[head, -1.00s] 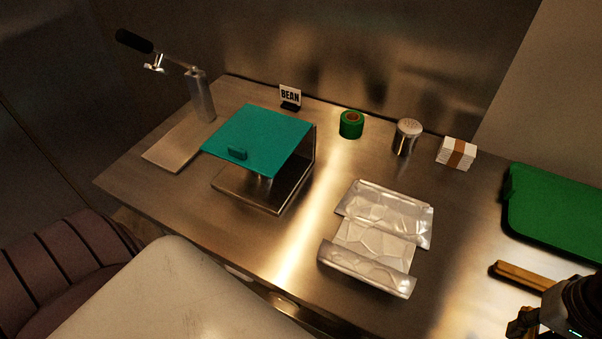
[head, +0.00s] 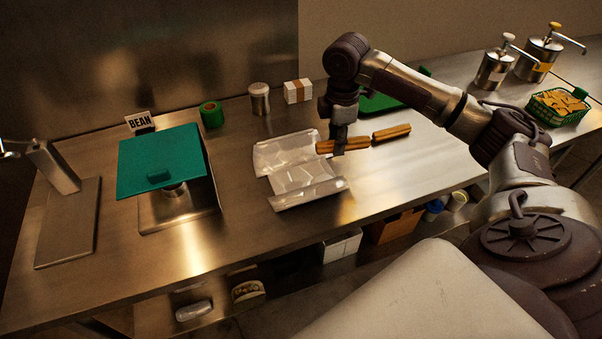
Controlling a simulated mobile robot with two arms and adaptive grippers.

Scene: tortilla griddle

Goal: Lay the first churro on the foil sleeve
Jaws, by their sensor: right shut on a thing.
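The foil sleeve (head: 292,178) lies open on the steel counter, crinkled, with raised edges. My right gripper (head: 340,150) points down at the sleeve's right side and is shut on a golden-brown churro (head: 325,147). The churro lies crosswise in the jaws, its left end over or beside the sleeve's upper right part. I cannot tell whether it touches the foil. A second churro (head: 392,132) is on the counter just to the right, apart from the gripper. My left gripper is not in view.
A green tray (head: 378,103) is partly hidden behind my right arm. A teal-topped press (head: 160,158), a green tape roll (head: 211,115), a shaker (head: 259,99) and a napkin stack (head: 297,91) stand left and behind. The counter in front of the churros is clear.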

